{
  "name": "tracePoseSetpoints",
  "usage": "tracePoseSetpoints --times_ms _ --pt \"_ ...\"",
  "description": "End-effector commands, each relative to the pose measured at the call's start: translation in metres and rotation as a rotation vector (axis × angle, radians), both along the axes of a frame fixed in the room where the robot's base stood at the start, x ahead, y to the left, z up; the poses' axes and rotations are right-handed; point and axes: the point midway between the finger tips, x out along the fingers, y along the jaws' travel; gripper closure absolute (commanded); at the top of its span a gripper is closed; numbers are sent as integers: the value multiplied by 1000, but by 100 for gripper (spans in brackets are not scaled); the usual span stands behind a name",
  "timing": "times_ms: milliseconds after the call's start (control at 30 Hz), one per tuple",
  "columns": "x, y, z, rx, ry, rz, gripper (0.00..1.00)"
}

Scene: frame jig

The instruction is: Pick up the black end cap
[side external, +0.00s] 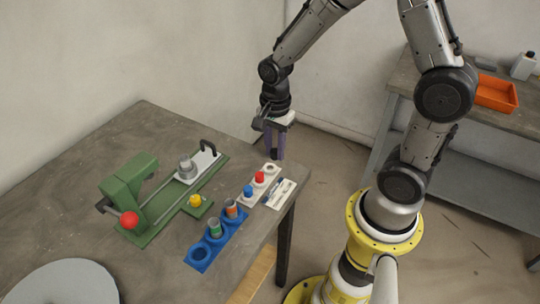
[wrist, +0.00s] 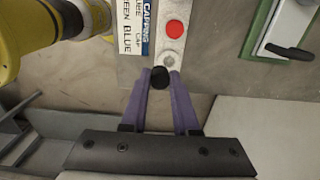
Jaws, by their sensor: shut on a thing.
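The black end cap (wrist: 159,77) sits between the tips of my gripper (wrist: 160,80) in the wrist view, and the purple fingers are shut on it. In the side external view my gripper (side external: 275,155) hangs above the far right corner of the table. The cap is too small to make out there. The white cap holder (side external: 266,178) lies below my gripper, with a red cap (side external: 260,176) and a blue cap (side external: 248,190) on it. Its far end seat (side external: 270,167) shows no coloured cap. In the wrist view the seat (wrist: 168,60) shows just beyond the black cap.
A green jig (side external: 150,205) with a red ball knob (side external: 129,220) stands to the left. A blue rack (side external: 217,240) with cylinders is nearer. A label card (side external: 280,193) lies beside the cap holder. An orange tray (side external: 496,94) is on the back bench.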

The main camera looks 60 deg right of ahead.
Motion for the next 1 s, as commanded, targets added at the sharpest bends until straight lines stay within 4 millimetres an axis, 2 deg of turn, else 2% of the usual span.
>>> tracePoseSetpoints --times_ms 33,200,500,700,1000 --pt "-8 1 13 -1 -9 0 100" --pt "-44 4 49 -1 -7 0 100" --pt "-101 10 73 0 -5 0 100" --pt "-120 12 81 0 -3 0 100" --pt "-124 12 94 0 -3 0 100"
